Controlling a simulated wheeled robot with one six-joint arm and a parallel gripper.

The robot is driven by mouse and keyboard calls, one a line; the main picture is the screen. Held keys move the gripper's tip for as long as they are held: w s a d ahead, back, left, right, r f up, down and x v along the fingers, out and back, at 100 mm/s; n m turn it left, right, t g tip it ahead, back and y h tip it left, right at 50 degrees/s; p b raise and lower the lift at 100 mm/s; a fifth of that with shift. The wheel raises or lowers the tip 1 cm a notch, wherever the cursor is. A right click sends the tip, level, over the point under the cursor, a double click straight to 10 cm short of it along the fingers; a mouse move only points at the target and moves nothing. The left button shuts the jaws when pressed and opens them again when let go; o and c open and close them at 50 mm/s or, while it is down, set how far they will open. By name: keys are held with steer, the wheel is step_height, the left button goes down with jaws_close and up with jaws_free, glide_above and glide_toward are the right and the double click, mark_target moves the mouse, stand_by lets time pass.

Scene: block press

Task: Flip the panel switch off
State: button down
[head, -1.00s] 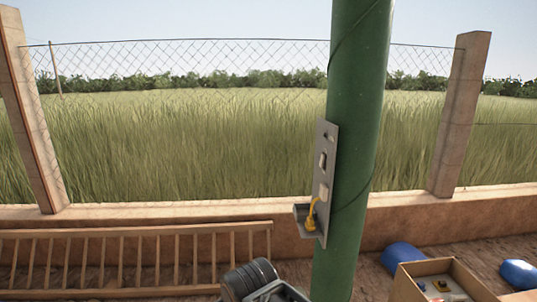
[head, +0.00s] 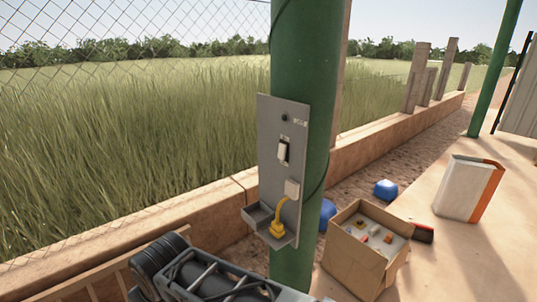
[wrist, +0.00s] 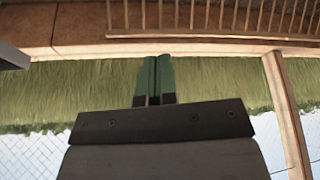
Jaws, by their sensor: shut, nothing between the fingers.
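In the head view a grey panel (head: 266,140) is fixed to a green post (head: 313,70). The panel switch (head: 283,151) is a pale rocker in a dark frame in the panel's upper half. A yellow plug with a cord (head: 277,229) sits at a small grey shelf below, and the cord runs up to a pale box on the panel. In the wrist view my gripper (wrist: 154,70) is shut with its two green-sided fingers together and nothing between them. Neither the panel nor the switch can be made out in the wrist view.
An open cardboard box (head: 358,270) with small parts stands right of the post. A white and orange box (head: 467,189) stands farther right on paved ground. A low wall (head: 130,237) with wire mesh runs behind. A wooden ladder-like rack (wrist: 215,17) shows in the wrist view.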

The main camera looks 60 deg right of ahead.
mark_target(280, 155)
steer(key=shift+s, duration=0.1)
steer(key=w+d+r+g+h+b, duration=0.2)
steer(key=w+d+h+b, duration=0.15)
steer(key=d, duration=0.55)
steer(key=w+d+r+g+h+b, duration=0.1)
steer(key=w+d+r+h+b, duration=0.1)
steer(key=d+h, duration=0.45)
steer(key=d+r+m+g+h+b, duration=0.3)
steer(key=d+r+g+h+b, duration=0.1)
steer(key=d+r, duration=0.7)
steer(key=d+g+h, duration=0.1)
steer(key=d+g, duration=0.1)
steer(key=d, duration=0.1)
steer(key=shift+d+g+h, duration=0.3)
steer(key=shift+g, duration=0.1)
steer(key=p+x, duration=0.3)
steer(key=x, duration=1.1)
steer(key=shift+p, duration=0.35)
steer(key=shift+f, duration=0.1)
